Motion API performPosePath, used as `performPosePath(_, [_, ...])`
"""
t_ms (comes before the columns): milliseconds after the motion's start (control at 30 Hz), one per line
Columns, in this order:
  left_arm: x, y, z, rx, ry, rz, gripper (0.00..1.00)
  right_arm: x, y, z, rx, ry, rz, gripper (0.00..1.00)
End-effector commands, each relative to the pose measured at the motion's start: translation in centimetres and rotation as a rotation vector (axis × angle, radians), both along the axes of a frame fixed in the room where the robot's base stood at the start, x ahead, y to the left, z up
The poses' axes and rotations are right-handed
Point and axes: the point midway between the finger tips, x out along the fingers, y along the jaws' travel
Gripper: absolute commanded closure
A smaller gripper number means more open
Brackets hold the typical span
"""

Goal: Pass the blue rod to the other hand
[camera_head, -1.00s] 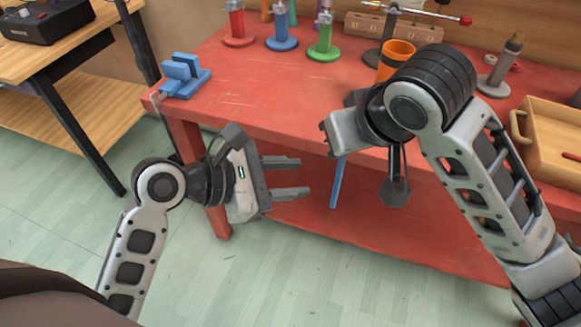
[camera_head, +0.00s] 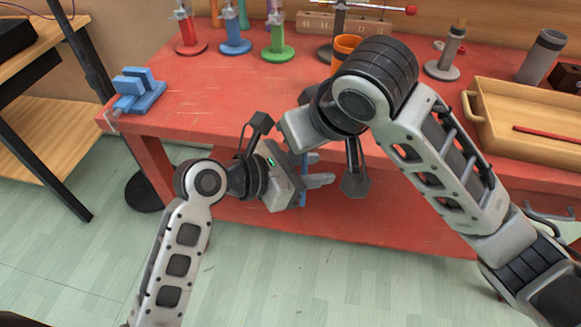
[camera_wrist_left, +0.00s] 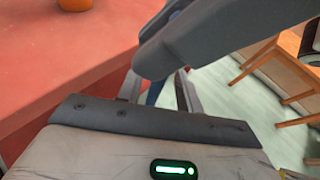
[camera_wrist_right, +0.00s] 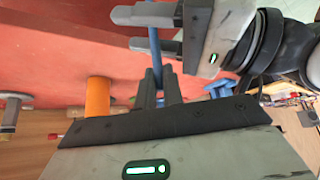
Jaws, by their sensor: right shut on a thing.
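The blue rod shows in the right wrist view (camera_wrist_right: 154,42), with its upper part in the jaws of my right gripper (camera_wrist_right: 156,82). In the head view the right gripper's body (camera_head: 302,130) hides its own fingertips, and the rod hangs below it, partly covered. My left gripper (camera_head: 322,169) is open just below the right one. In the right wrist view its two fingers (camera_wrist_right: 150,31) lie apart on either side of the rod, with a gap showing. In the left wrist view a small piece of the rod (camera_wrist_left: 154,92) shows between the fingers; a dark gripper part blocks much.
Both grippers are in front of the red table's (camera_head: 210,110) edge. The floor at the lower left is clear.

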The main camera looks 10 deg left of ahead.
Motion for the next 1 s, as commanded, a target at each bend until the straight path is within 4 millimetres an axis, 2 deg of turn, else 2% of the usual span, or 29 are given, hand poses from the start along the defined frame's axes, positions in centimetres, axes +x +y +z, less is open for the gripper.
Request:
performPosePath(133, [0.51, -0.71, -0.35, 0.001, -0.001, 0.0, 0.65, 0.0, 0.01, 0.01, 0.0, 0.0, 0.0, 1.0])
performPosePath(433, [0.61, -0.83, -0.41, 0.001, -0.001, -0.001, 0.65, 0.0, 0.01, 0.01, 0.0, 0.0, 0.0, 1.0])
performPosePath(567, [0.6, -0.81, -0.41, 0.001, -0.001, 0.0, 1.0, 0.0, 0.02, 0.02, 0.001, -0.001, 0.0, 1.0])
performPosePath(700, [0.52, -0.93, -0.37, -0.001, 0.0, -0.004, 1.0, 0.08, 0.03, 0.05, 0.002, -0.002, -0.001, 1.0])
performPosePath(733, [0.5, -0.95, -0.36, -0.001, -0.001, -0.005, 1.0, 0.09, 0.01, 0.05, 0.002, -0.002, -0.001, 0.83])
performPosePath(800, [0.5, -0.94, -0.37, -0.001, -0.001, -0.005, 1.0, 0.09, 0.01, 0.05, 0.002, -0.002, -0.001, 0.66])
performPosePath(1000, [0.56, -0.85, -0.38, 0.001, -0.001, -0.003, 1.0, 0.02, 0.01, 0.02, 0.001, -0.001, 0.0, 0.66])
